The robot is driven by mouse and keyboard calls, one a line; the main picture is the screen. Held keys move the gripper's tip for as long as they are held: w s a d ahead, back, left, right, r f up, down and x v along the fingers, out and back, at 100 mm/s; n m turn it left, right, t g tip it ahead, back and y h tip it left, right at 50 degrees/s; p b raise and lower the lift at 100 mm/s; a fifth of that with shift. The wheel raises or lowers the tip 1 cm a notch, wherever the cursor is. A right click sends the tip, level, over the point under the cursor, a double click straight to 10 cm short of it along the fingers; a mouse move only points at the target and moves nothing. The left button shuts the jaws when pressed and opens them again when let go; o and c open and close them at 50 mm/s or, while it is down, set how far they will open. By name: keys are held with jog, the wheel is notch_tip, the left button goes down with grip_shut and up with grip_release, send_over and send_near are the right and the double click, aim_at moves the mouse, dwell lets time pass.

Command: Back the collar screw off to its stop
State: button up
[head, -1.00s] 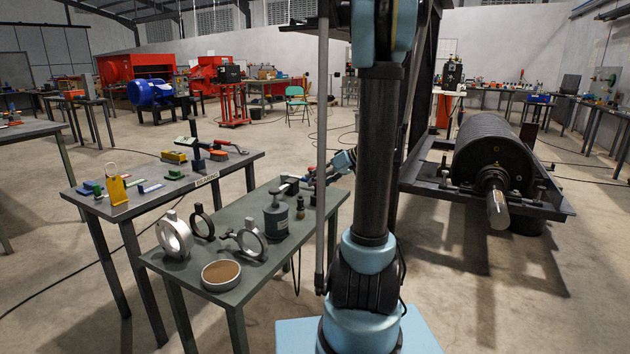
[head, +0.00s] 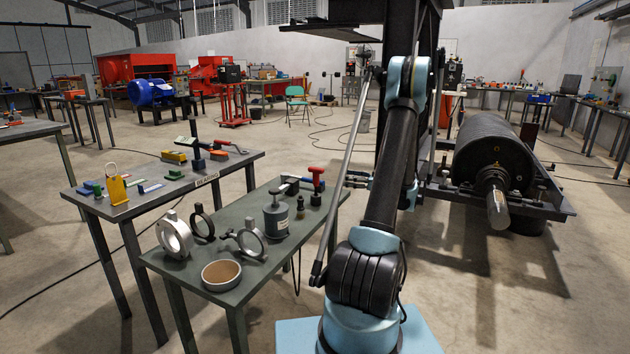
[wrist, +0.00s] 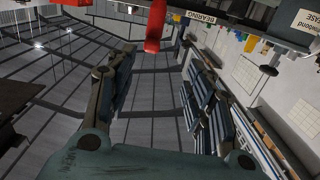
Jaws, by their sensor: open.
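Several rings stand on the near green table: a thick silver ring (head: 163,239) with a small stub on top, a thin black ring (head: 196,226), and a grey ring (head: 263,246) with a side fitting at its left. I cannot tell which carries the collar screw; no screw shows clearly. A red T-handled tool (head: 317,178) stands upright at the table's back right. My gripper (wrist: 155,62) is open and empty in the wrist view, a red handle (wrist: 155,25) beyond its fingertips.
The near table (head: 228,306) also holds a round dish (head: 221,274), a dark green canister (head: 276,218) and a small dark fitting (head: 300,207). A large roller (head: 488,150) in a frame is at right.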

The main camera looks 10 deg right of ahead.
send_near(316, 172)
jog(key=w+a+f, duration=0.1)
jog(key=w+a, duration=0.3)
jog(key=shift+w+d+x, duration=0.1)
jog(key=shift+w+x, duration=0.05)
jog(key=shift+x, duration=1.2)
jog(key=shift+w+d+x, duration=0.15)
jog(key=shift+x, duration=1.2)
grip_shut()
